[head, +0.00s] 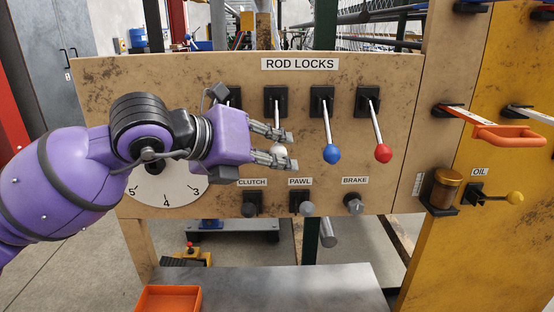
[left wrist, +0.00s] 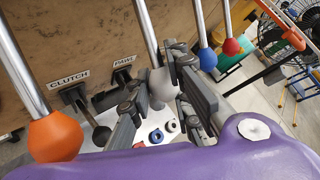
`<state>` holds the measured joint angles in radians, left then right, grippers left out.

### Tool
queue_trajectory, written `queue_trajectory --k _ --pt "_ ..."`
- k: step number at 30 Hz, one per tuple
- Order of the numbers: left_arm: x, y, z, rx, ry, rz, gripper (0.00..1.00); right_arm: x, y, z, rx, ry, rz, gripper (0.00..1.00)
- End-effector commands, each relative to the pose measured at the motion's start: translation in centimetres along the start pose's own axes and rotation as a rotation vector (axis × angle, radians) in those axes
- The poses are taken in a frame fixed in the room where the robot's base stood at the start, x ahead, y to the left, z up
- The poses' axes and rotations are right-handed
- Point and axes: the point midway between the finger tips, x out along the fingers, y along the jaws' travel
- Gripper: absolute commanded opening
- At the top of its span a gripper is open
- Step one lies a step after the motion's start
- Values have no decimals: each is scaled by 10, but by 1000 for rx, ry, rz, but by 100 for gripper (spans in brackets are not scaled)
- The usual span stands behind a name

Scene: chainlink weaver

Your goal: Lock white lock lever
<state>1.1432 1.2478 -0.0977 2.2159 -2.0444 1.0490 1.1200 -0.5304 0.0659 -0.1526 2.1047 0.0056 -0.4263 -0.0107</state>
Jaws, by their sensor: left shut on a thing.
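The white lock lever (head: 277,115) hangs from its black mount under the "ROD LOCKS" label, second from the left. My left gripper (head: 288,150) has its fingers around the white knob at the lever's lower end and is shut on it. In the left wrist view the white knob (left wrist: 162,86) sits between the fingers of the left gripper (left wrist: 160,98). The fingers partly hide the knob in the head view. The right gripper is not in view.
The blue lever knob (head: 332,154) and red lever knob (head: 383,153) hang to the right. An orange knob (left wrist: 55,137) is left of my gripper in the wrist view. Clutch (head: 251,204), pawl (head: 301,203) and brake (head: 353,203) knobs sit below. The dial (head: 165,190) is partly covered.

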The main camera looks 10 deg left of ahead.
Motion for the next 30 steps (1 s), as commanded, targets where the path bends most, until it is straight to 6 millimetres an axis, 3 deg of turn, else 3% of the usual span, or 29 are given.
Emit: queue_trajectory --k 6,19,20,24,30 --pt "4 6 3 -3 -7 5 0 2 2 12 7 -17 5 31" --pt "3 7 5 -3 -11 7 0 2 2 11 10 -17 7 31" --pt "3 7 5 -3 -11 7 19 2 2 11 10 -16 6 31" --pt "3 6 5 -3 -11 5 36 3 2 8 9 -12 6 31" --pt "4 6 3 -3 -6 4 36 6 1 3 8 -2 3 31"
